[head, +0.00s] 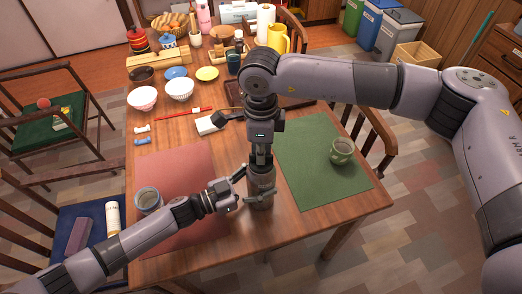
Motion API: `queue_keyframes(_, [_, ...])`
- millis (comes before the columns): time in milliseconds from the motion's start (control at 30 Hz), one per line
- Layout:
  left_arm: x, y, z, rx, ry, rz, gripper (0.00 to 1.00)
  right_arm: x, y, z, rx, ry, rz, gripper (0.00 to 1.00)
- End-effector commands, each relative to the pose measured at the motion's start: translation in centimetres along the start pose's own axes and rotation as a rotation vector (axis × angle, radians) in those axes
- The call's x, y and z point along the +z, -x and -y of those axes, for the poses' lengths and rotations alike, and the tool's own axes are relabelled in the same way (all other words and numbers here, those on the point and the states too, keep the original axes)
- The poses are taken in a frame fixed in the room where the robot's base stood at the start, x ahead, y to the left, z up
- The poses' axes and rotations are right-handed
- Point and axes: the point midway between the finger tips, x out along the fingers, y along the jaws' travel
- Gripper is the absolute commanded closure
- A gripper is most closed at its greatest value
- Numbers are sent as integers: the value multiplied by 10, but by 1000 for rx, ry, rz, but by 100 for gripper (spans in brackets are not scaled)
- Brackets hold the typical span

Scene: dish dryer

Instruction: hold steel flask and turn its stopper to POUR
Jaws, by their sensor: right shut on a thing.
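The steel flask (262,187) stands upright near the front edge of the table, between two placemats. My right gripper (261,160) comes straight down from above and is shut on the top of the flask, where the stopper is. The stopper and its markings are hidden by the fingers. My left gripper (249,185) comes in from the left at the height of the flask's body. Its fingers are spread, one behind and one in front on the flask's left side. I cannot tell whether either finger touches the flask.
A blue-grey cup (149,199) stands on the red placemat (185,171), close to my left arm. A green cup (342,151) stands on the green placemat (310,185). Bowls, a black-handled item (227,116) and a yellow pitcher (278,38) stand farther back.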

Motion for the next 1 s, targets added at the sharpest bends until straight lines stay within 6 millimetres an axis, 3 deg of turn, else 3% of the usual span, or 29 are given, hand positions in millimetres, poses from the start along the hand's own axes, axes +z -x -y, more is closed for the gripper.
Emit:
queue_keyframes(600, [1, 1, 0, -1, 2, 3, 98, -1, 0, 1, -2, 569, -2, 100])
queue_keyframes(1000, [1, 1, 0, -1, 1, 3, 98, -1, 1, 1, -2, 800, -2, 100])
